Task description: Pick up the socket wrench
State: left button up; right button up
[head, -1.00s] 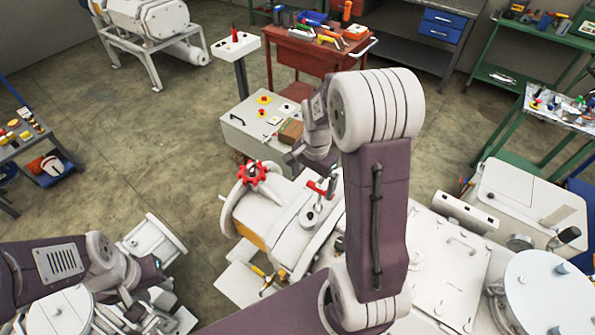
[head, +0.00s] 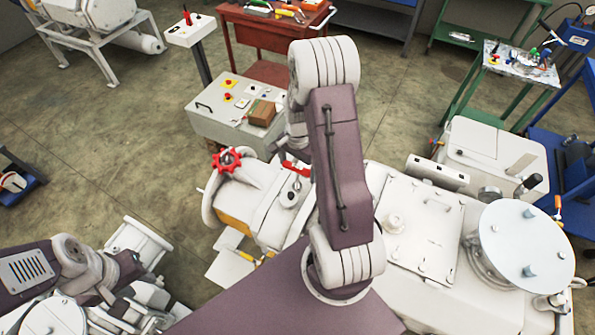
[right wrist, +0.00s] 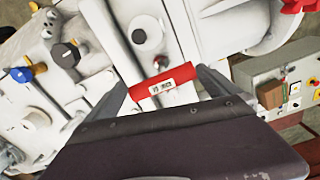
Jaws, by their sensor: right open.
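A red bar with a pale label (right wrist: 163,82) lies on the white machine in the right wrist view, and a red piece (head: 295,167) shows beside my right arm in the head view. I cannot tell for sure whether it is the socket wrench. My right gripper (right wrist: 160,90) is open, one finger toward each end of the red bar in the picture. Contact cannot be told. In the head view the right arm hides most of this gripper. My left gripper (head: 138,248) is low at the left, away from the machine, its jaws unclear.
The white machine (head: 405,225) fills the lower right, with a red handwheel (head: 227,160) and a round flange (head: 526,243). A grey control box (head: 222,118) stands behind it. A red tool trolley (head: 262,35) and green table (head: 500,80) stand farther back.

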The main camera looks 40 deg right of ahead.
notch_tip(320, 180, down, 3)
jog(key=shift+r, duration=0.15)
jog(key=shift+w+f, duration=0.25)
jog(key=shift+f, duration=0.05)
jog(key=shift+s+r, duration=0.1)
jog(key=shift+s, duration=0.1)
jog(key=c, duration=1)
jog(key=shift+w, duration=0.1)
jog(key=c, duration=1)
jog(key=r, duration=0.4)
jog(key=shift+s+d+r+b, duration=0.25)
jog(key=shift+s+d+b, duration=0.05)
jog(key=shift+b, duration=0.1)
jog(key=s+d+r, duration=0.4)
jog(key=s, duration=0.1)
jog(key=s+d+r+b, duration=0.1)
jog(key=s+d+r, duration=0.1)
jog(key=s+d, duration=0.1)
jog(key=shift+s+r, duration=0.15)
jog(key=shift+r, duration=0.1)
